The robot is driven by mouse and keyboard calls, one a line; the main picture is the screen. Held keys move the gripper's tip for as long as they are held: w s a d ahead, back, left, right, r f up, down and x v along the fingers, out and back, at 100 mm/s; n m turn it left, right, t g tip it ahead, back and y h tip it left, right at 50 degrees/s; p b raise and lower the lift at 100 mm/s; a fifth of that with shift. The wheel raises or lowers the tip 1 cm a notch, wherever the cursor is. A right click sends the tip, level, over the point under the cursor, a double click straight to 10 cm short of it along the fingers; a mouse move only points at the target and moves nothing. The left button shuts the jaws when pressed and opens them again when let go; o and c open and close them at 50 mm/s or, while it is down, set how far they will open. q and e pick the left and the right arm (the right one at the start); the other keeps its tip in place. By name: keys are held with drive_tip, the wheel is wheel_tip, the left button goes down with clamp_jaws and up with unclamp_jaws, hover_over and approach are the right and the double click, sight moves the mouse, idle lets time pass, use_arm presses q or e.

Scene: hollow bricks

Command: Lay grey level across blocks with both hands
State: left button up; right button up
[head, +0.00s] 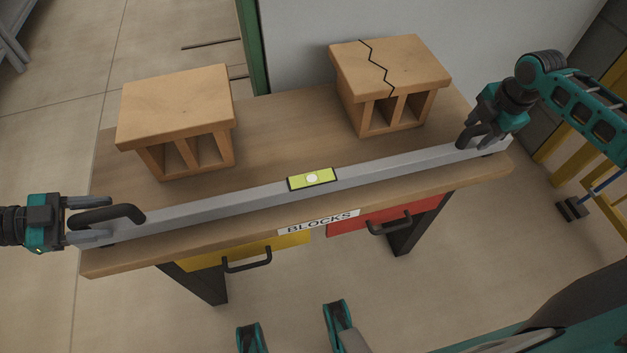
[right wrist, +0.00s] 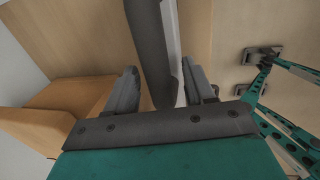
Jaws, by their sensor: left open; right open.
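The long grey level (head: 235,202) lies along the front of the wooden table (head: 250,130), with a yellow-green vial at its middle and a black handle near each end. Behind it stand two hollow tan blocks, the left block (head: 178,105) and the right block (head: 392,65). The right block has a dark jagged crack line. My left gripper (head: 105,219) is open around the level's left handle (head: 122,211). My right gripper (head: 474,140) is open at the right handle; in the right wrist view its fingers (right wrist: 158,90) stand on either side of the dark handle (right wrist: 147,45).
A yellow drawer (head: 243,252) and a red drawer (head: 385,214) with black pulls sit under the table's front edge, beside a BLOCKS label (head: 318,221). The tabletop between the blocks is clear. A grey wall (head: 345,25) stands close behind the right block.

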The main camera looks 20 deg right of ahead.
use_arm(q)
clamp_jaws()
use_arm(e)
clamp_jaws()
idle(1.1)
use_arm(q)
drive_tip(key=shift+w+r, duration=0.1)
drive_tip(key=shift+r, duration=0.1)
use_arm(e)
drive_tip(key=shift+w+r, duration=0.1)
drive_tip(key=shift+r, duration=0.05)
